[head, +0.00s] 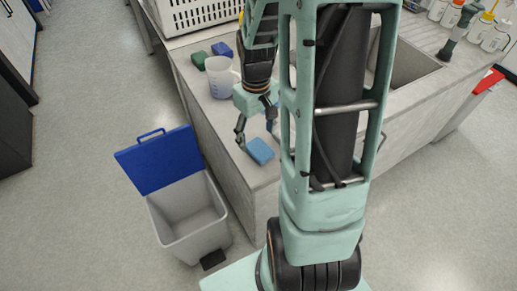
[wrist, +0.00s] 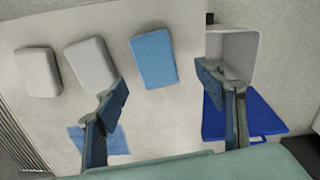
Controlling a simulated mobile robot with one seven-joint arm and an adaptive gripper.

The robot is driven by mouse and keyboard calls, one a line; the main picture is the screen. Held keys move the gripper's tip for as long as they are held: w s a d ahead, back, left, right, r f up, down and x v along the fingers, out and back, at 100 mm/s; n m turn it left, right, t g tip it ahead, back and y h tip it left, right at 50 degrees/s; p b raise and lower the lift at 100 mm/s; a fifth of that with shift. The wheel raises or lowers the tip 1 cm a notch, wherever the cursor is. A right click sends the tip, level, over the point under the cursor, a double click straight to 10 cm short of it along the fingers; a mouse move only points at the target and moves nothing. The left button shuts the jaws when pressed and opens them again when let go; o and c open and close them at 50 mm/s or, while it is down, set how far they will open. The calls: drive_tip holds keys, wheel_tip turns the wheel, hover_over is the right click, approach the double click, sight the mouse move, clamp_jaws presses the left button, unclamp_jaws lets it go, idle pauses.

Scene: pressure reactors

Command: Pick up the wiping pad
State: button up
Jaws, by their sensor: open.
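A light blue rectangular pad (head: 259,151) lies flat on the counter near its front left edge. It also shows whole in the wrist view (wrist: 152,58), at upper middle. My gripper (head: 256,131) is open and empty above the counter, close to the pad and pointing down. In the wrist view the fingers of my gripper (wrist: 161,88) are spread wide, and the pad lies past the fingertips, between them across the picture, not gripped. A flat blue cloth-like piece (wrist: 98,140) lies partly behind the left finger.
Two white blocks (wrist: 90,63) (wrist: 38,72) lie beside the pad. A grey bin (head: 188,215) with a raised blue lid (head: 160,160) stands by the counter. A beaker (head: 220,78), green (head: 198,59) and blue (head: 222,49) sponges, and a white basket (head: 195,15) stand farther back.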

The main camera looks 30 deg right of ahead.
sight(259, 148)
drive_tip(key=shift+s+d+f, duration=0.1)
drive_tip(key=shift+d+f, duration=0.1)
drive_tip(key=shift+f, duration=1.1)
drive_tip(key=shift+s+d+f, duration=0.1)
drive_tip(key=shift+d+f, duration=0.05)
drive_tip(key=shift+f, duration=1.15)
drive_tip(key=c, duration=0.9)
